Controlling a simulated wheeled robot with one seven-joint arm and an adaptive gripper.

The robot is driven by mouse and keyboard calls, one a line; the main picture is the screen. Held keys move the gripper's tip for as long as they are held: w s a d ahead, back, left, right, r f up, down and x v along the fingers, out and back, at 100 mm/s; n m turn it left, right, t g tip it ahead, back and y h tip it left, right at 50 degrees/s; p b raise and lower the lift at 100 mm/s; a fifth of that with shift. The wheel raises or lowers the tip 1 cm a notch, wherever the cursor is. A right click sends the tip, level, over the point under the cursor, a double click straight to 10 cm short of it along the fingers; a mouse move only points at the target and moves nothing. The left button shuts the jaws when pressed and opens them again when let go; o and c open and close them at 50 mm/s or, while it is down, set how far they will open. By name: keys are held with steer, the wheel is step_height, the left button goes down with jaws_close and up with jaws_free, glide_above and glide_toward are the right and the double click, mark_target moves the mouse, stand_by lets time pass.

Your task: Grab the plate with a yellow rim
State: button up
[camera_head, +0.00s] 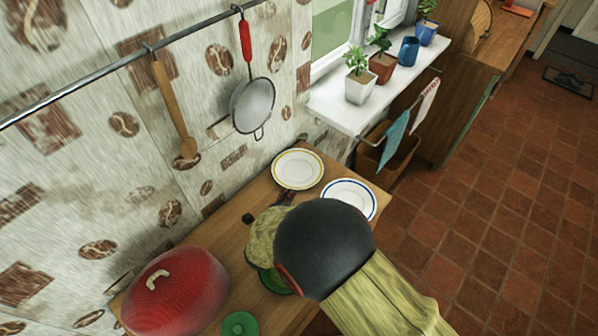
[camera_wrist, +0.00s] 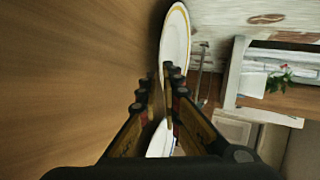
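The white plate with a yellow rim (camera_head: 298,169) lies flat at the far end of the wooden table, near the wall. In the wrist view, this plate (camera_wrist: 176,40) is seen nearly edge-on, just beyond the fingertips. My gripper (camera_wrist: 160,85) is open, with its fingers apart and pointing toward the plate. No firm hold on the plate shows; I cannot tell whether a finger touches it. A white plate with a blue rim (camera_head: 349,198) lies just right of the yellow-rimmed plate; part of a white plate shows between the fingers.
A red lidded pot (camera_head: 177,292) and a green item (camera_head: 239,324) stand at the table's near left. A strainer (camera_head: 253,106) and wooden spoon (camera_head: 174,110) hang from the wall rail. A windowsill (camera_head: 335,108) with potted plants is behind right. Open tiled floor lies right.

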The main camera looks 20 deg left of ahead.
mark_target(294, 186)
steer(key=b+x, duration=0.1)
steer(key=x, duration=0.3)
steer(key=shift+w+d+f+b, duration=0.1)
steer(key=shift+w+f+b, duration=0.1)
steer(key=shift+b, duration=0.1)
steer(key=shift+r, duration=0.15)
jaws_close()
